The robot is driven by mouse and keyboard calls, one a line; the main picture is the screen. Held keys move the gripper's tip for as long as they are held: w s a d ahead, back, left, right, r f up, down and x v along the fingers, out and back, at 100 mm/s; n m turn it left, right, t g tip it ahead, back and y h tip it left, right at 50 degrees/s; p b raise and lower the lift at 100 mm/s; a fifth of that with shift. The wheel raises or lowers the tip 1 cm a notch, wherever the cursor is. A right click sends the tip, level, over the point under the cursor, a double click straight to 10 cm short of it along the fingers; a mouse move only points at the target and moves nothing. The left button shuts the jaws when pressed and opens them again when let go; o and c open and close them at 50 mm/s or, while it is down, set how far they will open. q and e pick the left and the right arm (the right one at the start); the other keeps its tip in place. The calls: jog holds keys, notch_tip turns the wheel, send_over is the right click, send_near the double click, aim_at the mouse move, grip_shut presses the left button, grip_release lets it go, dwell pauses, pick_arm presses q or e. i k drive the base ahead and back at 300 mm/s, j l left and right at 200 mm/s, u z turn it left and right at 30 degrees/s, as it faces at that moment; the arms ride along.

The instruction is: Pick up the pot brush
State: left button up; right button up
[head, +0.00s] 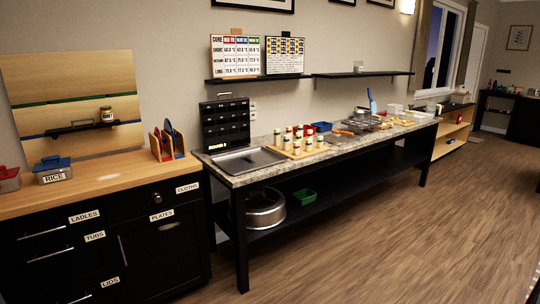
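I cannot clearly pick out the pot brush in the head view. A thin upright blue handle (371,101) rises from the clutter toward the far half of the long counter; it may be a brush, but it is too small to tell. An orange piece (343,132) lies nearer on the same counter, and I cannot tell what it is. Neither of my grippers is in view.
The speckled counter (240,180) holds a metal tray (248,161), a board with several jars (304,153) and a blue bin (321,127). A large pot (265,210) and green bin (304,196) sit on its lower shelf. The wooden floor (400,240) is clear.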

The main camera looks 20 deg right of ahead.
aim_at(336, 133)
jog(key=i+l+z, duration=0.2)
jog(key=i+z, duration=0.2)
jog(key=i, duration=0.25)
jog(key=i+z, duration=0.4)
jog(key=i, duration=0.2)
jog(key=i+l+z, duration=0.2)
jog(key=i+z, duration=0.25)
jog(key=i, duration=0.15)
jog(key=i+z, duration=0.4)
jog(key=i, duration=0.2)
jog(key=i+j+z, duration=0.15)
jog(key=i+z, duration=0.3)
jog(key=i, duration=0.15)
jog(key=i+u, duration=0.5)
jog(key=i+l+u, duration=0.2)
jog(key=i+u, duration=0.25)
jog(key=i+l+u, duration=0.35)
jog(key=u, duration=0.15)
